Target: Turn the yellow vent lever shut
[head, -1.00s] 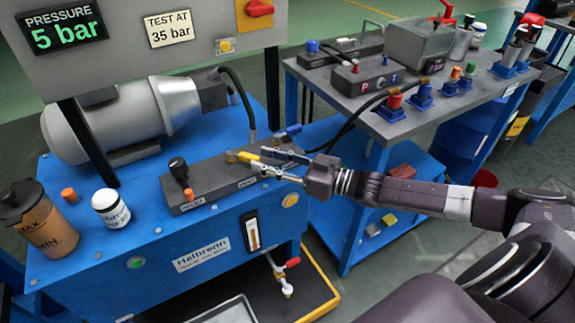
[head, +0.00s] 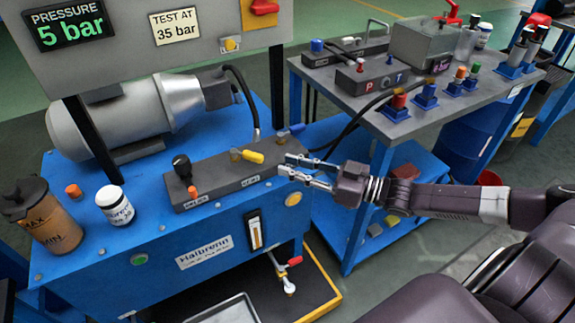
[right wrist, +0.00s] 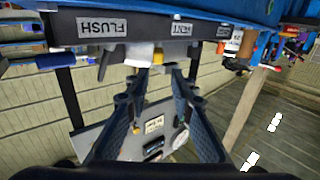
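The yellow vent lever (head: 253,157) is on the dark valve block (head: 215,180) in the head view. It extends rightward from a brass-coloured hub, roughly along the block. My right gripper (head: 284,164) is just right of the lever's tip, with its two fingers apart and nothing between them. It appears clear of the lever. In the right wrist view both fingers of my right gripper (right wrist: 158,82) are spread below a VENT label (right wrist: 181,29) and a FLUSH label (right wrist: 102,27). My left gripper is not in view.
A blue-handled lever (head: 291,130) is behind the yellow one. A black knob (head: 181,162) and an orange cap stand on the block's left. A cup (head: 43,215) and white jar (head: 115,206) stand farther left. A side bench (head: 345,97) with hoses stands at right.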

